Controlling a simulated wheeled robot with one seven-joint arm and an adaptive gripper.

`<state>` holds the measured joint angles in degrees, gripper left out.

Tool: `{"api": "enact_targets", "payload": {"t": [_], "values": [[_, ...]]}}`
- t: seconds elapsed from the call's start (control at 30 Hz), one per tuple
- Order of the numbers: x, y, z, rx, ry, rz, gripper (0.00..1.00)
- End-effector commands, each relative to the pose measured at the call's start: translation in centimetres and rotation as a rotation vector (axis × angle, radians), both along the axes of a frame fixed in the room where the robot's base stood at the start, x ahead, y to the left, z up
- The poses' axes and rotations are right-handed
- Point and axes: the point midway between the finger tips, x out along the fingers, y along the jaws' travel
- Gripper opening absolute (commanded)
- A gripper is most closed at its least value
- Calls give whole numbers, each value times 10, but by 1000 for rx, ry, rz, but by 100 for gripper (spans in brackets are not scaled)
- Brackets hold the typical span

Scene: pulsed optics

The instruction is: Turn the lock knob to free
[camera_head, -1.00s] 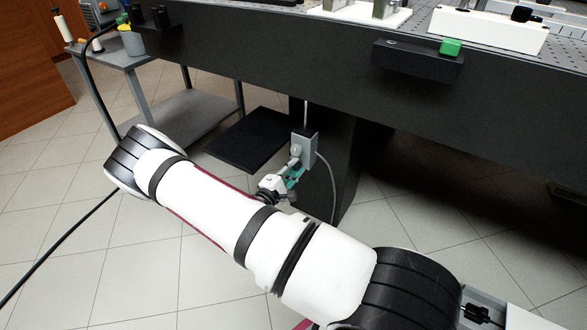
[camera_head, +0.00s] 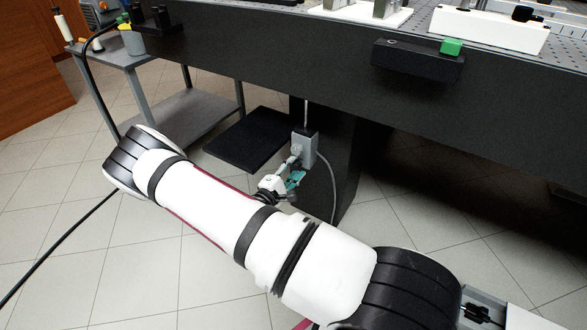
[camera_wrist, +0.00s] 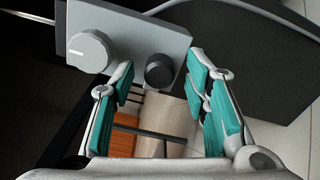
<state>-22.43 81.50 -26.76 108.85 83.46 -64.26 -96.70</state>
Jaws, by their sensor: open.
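A small grey box (camera_head: 304,148) is mounted on the dark table leg, low under the table. In the wrist view the box (camera_wrist: 140,30) carries a larger light grey round knob (camera_wrist: 88,52) with a pale line on its face. A smaller dark round knob (camera_wrist: 160,70) sits to its right. I cannot tell from any label which is the lock knob. My gripper (camera_wrist: 160,75) is open and empty, its teal-padded fingers apart either side of the dark knob in the picture. Contact cannot be told. In the head view my gripper (camera_head: 291,181) is just below the box.
A grey cable (camera_head: 332,178) hangs from the box beside the dark leg (camera_head: 345,180). The table's dark front (camera_head: 250,50) is above. A black slab (camera_head: 247,138) lies left of the leg, and a grey side cart (camera_head: 180,112) stands further left. The tiled floor is open.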

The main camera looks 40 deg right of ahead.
Motion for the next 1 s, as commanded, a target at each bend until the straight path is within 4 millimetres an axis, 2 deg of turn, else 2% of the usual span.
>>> {"api": "enact_targets", "payload": {"t": [0.17, 0.4, 0.6, 0.77, 1.0], "values": [[-7, 24, 0, 1, 1, 4, 42], [-24, 70, -1, 2, 2, 4, 42], [-35, 99, 0, 1, 0, 4, 42], [-39, 109, 0, 1, 1, 2, 42], [-40, 111, 0, 1, 1, 2, 42]]}}
